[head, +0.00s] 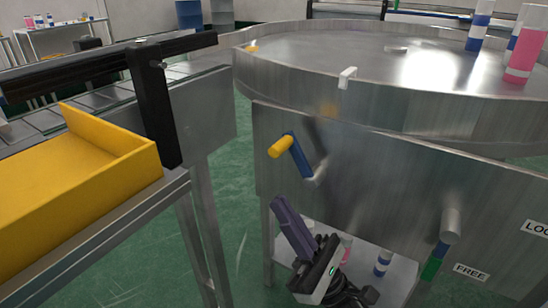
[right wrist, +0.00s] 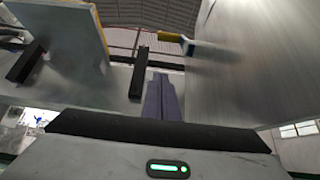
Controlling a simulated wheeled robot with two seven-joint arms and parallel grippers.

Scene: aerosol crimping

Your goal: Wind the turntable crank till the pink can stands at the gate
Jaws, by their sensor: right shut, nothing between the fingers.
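The crank has a yellow knob (head: 281,147) on a blue arm (head: 298,157), fixed to the metal front panel below the round turntable (head: 330,50). It also shows in the right wrist view (right wrist: 172,37). The pink can (head: 525,55), with a white band, stands on the turntable at the far right, cut by the picture edge. A small white tab (head: 347,77) sits on the near rim; I cannot tell if it marks the gate. My right gripper (head: 280,205) has its purple fingers shut and empty below the crank, apart from it; the fingers also show in the right wrist view (right wrist: 160,80). My left gripper is out of view.
A lever with a green end (head: 431,269) hangs beside the FREE label (head: 471,272). A yellow tray (head: 70,190) and black post (head: 153,105) stand left. A low shelf (head: 398,275) holds cans.

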